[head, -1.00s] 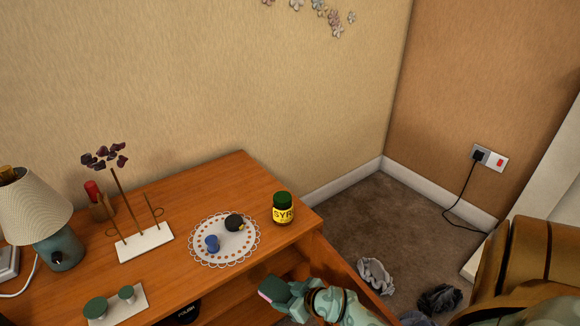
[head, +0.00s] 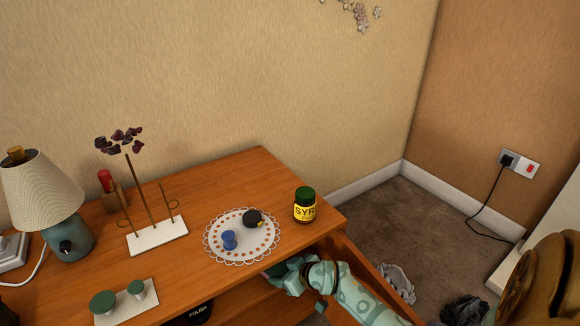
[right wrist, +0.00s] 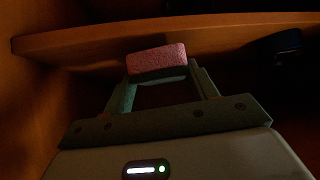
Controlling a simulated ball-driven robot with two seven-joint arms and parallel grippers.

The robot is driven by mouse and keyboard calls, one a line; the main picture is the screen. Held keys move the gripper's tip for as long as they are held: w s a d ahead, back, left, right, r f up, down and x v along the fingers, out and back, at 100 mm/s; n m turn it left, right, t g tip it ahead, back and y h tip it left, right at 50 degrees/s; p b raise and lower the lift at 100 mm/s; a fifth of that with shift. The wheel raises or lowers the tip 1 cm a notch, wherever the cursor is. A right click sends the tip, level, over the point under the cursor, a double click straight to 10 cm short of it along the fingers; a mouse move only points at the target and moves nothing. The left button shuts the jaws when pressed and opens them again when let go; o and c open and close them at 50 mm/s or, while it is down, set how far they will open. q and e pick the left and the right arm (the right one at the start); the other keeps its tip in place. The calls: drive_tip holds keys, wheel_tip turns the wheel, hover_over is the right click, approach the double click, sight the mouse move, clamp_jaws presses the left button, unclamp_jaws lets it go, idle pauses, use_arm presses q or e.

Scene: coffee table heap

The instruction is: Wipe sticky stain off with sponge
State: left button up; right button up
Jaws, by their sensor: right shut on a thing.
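My right gripper (right wrist: 158,77) is shut on a pink sponge (right wrist: 156,57) with a dark underside, seen in the right wrist view. In the head view the right gripper (head: 285,268) is at the front edge of the wooden table (head: 230,180), below its top and partly hidden by it. The right wrist view shows dark wooden boards around the gripper, with a shelf edge (right wrist: 150,33) just beyond the sponge. I cannot make out a sticky stain in either view. My left gripper is not in view.
On the tabletop are a syrup jar (head: 305,205), a lace doily (head: 213,247) with a blue spool (head: 229,240) and a black item (head: 252,218), a flower stand (head: 158,237), a lamp (head: 40,193) and a white board with green knobs (head: 128,306). The back middle top is bare.

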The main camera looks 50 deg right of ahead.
sight(278, 265)
drive_tip(key=w, duration=0.3)
drive_tip(key=shift+d+f, duration=0.15)
drive_tip(key=shift+d, duration=0.25)
drive_tip(key=shift+w+d+b, duration=0.2)
drive_tip(key=shift+w+b, duration=0.15)
drive_tip(key=shift+w, duration=0.45)
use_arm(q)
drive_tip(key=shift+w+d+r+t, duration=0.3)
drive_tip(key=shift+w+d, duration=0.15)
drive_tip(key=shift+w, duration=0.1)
use_arm(e)
drive_tip(key=shift+w, duration=0.15)
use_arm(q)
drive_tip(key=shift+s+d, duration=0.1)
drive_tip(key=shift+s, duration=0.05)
use_arm(e)
drive_tip(key=shift+d, duration=0.1)
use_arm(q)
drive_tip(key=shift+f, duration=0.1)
use_arm(e)
drive_tip(key=shift+w, duration=0.1)
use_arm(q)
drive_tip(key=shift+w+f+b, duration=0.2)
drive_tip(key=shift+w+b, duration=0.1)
use_arm(e)
drive_tip(key=shift+f, duration=0.75)
